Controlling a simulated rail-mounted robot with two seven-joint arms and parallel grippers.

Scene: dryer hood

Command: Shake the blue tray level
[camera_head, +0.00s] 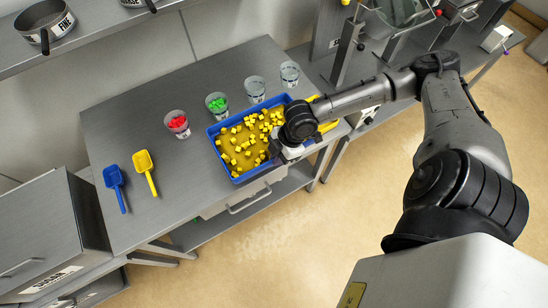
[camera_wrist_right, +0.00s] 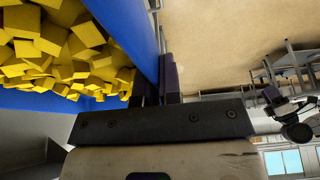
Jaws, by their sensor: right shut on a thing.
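The blue tray (camera_head: 250,177) is at the front right of the grey table in the head view. It holds many loose yellow cubes (camera_head: 238,146), spread unevenly with bare yellowish floor between them. My right gripper (camera_head: 288,150) is at the tray's right side, shut on its wall. In the right wrist view the fingers (camera_wrist_right: 160,78) pinch the blue wall (camera_wrist_right: 128,28), with yellow cubes (camera_wrist_right: 60,45) heaped on the inner side. I cannot tell whether the tray touches the table. My left gripper is not in view.
Cups with red pieces (camera_head: 177,123) and green pieces (camera_head: 217,103) and two clear cups (camera_head: 255,89) (camera_head: 290,73) stand behind the tray. A blue scoop (camera_head: 114,183) and a yellow scoop (camera_head: 145,168) lie left. Pans (camera_head: 46,22) sit on the upper shelf.

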